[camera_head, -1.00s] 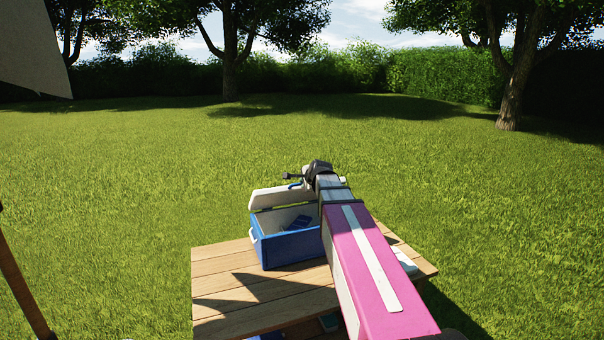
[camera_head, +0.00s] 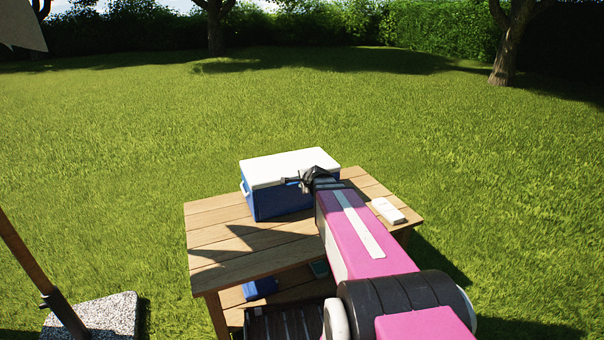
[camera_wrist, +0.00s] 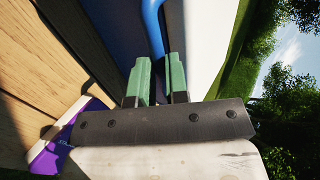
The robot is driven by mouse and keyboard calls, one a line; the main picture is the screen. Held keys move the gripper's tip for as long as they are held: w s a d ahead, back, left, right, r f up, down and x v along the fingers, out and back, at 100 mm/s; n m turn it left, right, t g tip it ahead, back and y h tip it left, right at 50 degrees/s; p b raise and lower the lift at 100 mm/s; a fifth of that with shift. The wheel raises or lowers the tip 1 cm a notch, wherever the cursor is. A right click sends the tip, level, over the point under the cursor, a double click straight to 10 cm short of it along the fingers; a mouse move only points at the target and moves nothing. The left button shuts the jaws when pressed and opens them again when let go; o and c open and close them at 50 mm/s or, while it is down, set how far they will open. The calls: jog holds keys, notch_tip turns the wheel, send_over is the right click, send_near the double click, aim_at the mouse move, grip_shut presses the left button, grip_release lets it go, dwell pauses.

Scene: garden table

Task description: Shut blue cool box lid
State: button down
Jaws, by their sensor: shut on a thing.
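The blue cool box (camera_head: 278,202) stands at the back of the wooden table, with its white lid (camera_head: 285,165) lying flat over its top. No gap between lid and body shows in the head view. My gripper (camera_head: 303,183) is at the front of the box, near the lid's front edge. In the wrist view my gripper (camera_wrist: 163,75) has its green fingers shut on a blue handle (camera_wrist: 153,25), which runs up between the blue body (camera_wrist: 112,25) and the white lid (camera_wrist: 203,45). My arm hides the right part of the box front.
The wooden table (camera_head: 225,232) is bare left of and in front of the box. A white packet (camera_head: 388,210) lies at its right. A blue item (camera_head: 260,288) and a dark crate (camera_head: 280,322) are underneath. A parasol base (camera_head: 100,315) stands at the left.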

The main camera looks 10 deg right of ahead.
jog(key=shift+s+f, duration=0.15)
jog(key=shift+f, duration=1.1)
jog(key=c, duration=1.1)
grip_release()
jog(key=shift+r, duration=0.1)
jog(key=v, duration=1)
jog(key=shift+s+d+r, duration=0.1)
jog(key=shift+s+r, duration=0.15)
jog(key=shift+r, duration=0.15)
jog(key=shift+f, duration=0.1)
